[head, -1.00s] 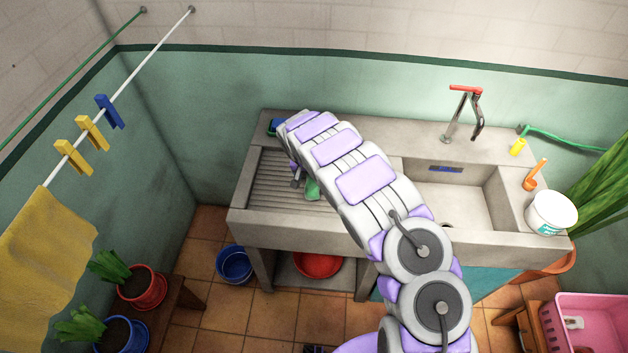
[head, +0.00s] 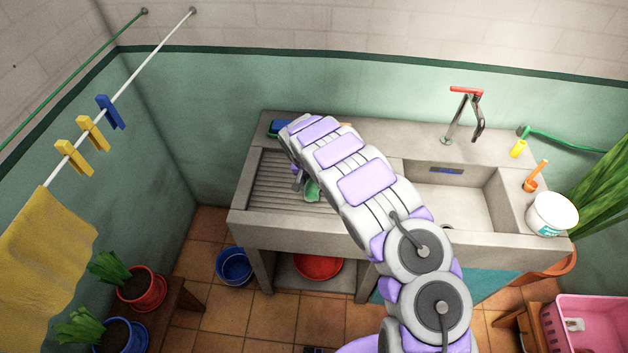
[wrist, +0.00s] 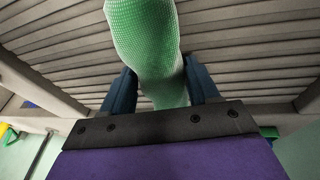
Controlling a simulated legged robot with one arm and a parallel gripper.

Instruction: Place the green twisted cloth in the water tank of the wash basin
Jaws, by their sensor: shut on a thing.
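The green twisted cloth (wrist: 146,45) is between the two fingers of my gripper (wrist: 160,88) in the wrist view, with the ribbed washboard behind it. My gripper is shut on the cloth. In the head view a bit of the green cloth (head: 312,190) shows beside my arm, over the washboard (head: 265,185) of the wash basin. My arm hides most of the cloth and the gripper there. The water tank (head: 450,195) is the deep hollow on the basin's right side, under the red-handled tap (head: 466,100).
A white tub (head: 552,215) and an orange scoop (head: 535,177) stand on the basin's right rim. A yellow item (head: 517,148) is near the green hose (head: 560,139). A blue-green item (head: 276,127) lies on the back left ledge.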

